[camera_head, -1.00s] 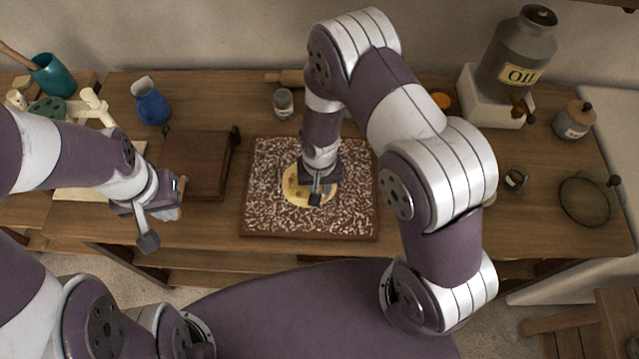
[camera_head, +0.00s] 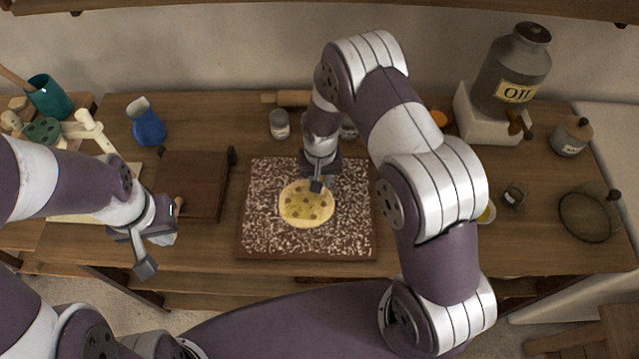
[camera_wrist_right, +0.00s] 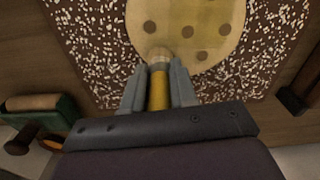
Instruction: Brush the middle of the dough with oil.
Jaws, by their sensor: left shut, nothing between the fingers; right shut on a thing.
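The dough (camera_head: 305,207) is a flat pale-yellow round with brown spots. It lies on a brown board (camera_head: 257,232) speckled with white. My right gripper (camera_head: 318,182) is over the far edge of the dough in the head view. In the right wrist view my right gripper (camera_wrist_right: 158,85) is shut on a brush (camera_wrist_right: 159,90) with a yellow handle and pale tip. The tip overlaps the edge of the dough (camera_wrist_right: 190,25); I cannot tell whether it touches. My left gripper (camera_head: 160,238) is shut and empty, left of the board. The oil can (camera_head: 514,75) stands at the back right.
A brown box (camera_head: 192,185) and a blue jug (camera_head: 147,122) stand left of the board. A rolling pin (camera_head: 285,98) and a small jar (camera_head: 279,124) are behind it. A round dark pan (camera_head: 588,215) and a lidded pot (camera_head: 572,136) are at the right.

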